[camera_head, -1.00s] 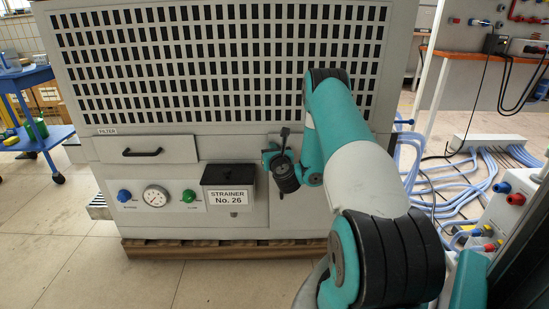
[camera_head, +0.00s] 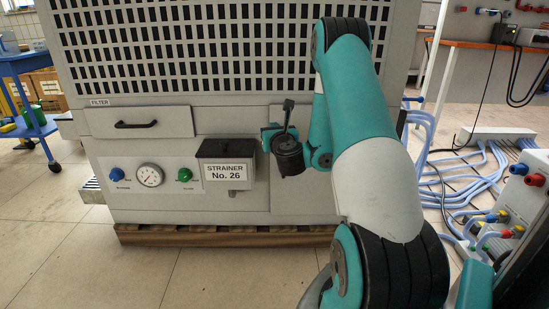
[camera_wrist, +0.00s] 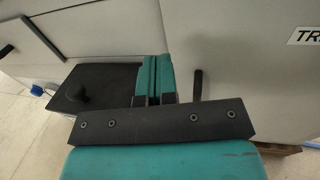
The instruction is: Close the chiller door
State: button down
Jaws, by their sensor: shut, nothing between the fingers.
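The chiller is a large grey cabinet (camera_head: 75,110) with a perforated front and several panels. Its lower right front panel (camera_head: 305,195) is plain, bordered by a vertical seam right of the strainer box, and partly hidden by my arm. In the wrist view a grey panel (camera_wrist: 245,70) with a cut-off "TR" label fills the right. I cannot tell how far any door stands open. My gripper (camera_head: 270,135) is in front of the chiller, right of the strainer box. In the wrist view my gripper (camera_wrist: 153,62) has its teal fingers together and empty; a dark upright rod (camera_wrist: 198,83) shows just right of them.
The black-lidded strainer box (camera_head: 226,150) juts out left of my gripper. A filter panel (camera_head: 138,122) with a black handle is further left, above a gauge (camera_head: 149,175). A blue cart (camera_head: 30,95) stands at far left. Pale hoses (camera_head: 465,165) lie on the right.

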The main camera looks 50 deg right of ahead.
jog(key=w+a+b+v, duration=0.1)
jog(key=b+v, duration=0.3)
jog(key=v, duration=0.3)
jog(key=shift+a, duration=0.2)
jog(key=shift+s, duration=0.1)
